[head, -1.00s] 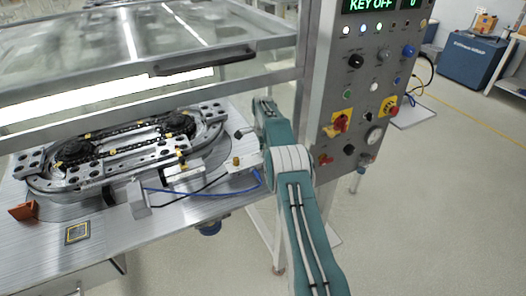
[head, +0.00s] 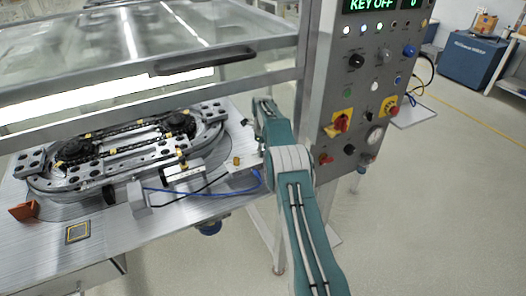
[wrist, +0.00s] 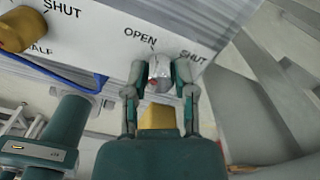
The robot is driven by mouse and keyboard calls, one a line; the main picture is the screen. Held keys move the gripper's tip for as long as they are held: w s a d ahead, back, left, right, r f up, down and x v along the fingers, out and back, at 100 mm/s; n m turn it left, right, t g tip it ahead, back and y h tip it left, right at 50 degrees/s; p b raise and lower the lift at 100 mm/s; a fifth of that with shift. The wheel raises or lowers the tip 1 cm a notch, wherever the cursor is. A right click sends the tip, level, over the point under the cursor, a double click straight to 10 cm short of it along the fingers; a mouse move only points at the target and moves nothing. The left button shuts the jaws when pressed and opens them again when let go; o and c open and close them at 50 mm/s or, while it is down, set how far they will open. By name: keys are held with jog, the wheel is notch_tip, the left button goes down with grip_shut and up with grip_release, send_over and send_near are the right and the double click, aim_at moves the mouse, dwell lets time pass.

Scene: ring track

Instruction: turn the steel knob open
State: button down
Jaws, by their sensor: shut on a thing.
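The steel knob (wrist: 161,70) shows in the wrist view on a white plate, with a small red mark on its near side. The word OPEN stands to its upper left and SHUT to its upper right. My gripper (wrist: 160,82) is shut on the knob, one finger on each side. In the head view my arm (head: 290,165) reaches to the right end of the bench, and the steel knob is hidden there.
A brass knob (wrist: 18,30) with its own SHUT and HALF labels is at the left, and also in the head view (head: 237,160). A blue cable (wrist: 60,78) runs close by. The ring track (head: 120,150) lies left of my arm; the control panel (head: 365,90) stands right.

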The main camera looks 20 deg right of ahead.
jog(key=m, duration=0.5)
jog(key=shift+w, duration=0.1)
dwell(0.5)
jog(key=shift+c, duration=2.2)
grip_release()
jog(key=shift+r, duration=0.1)
jog(key=shift+w+r, duration=0.1)
jog(key=shift+r, duration=3.5)
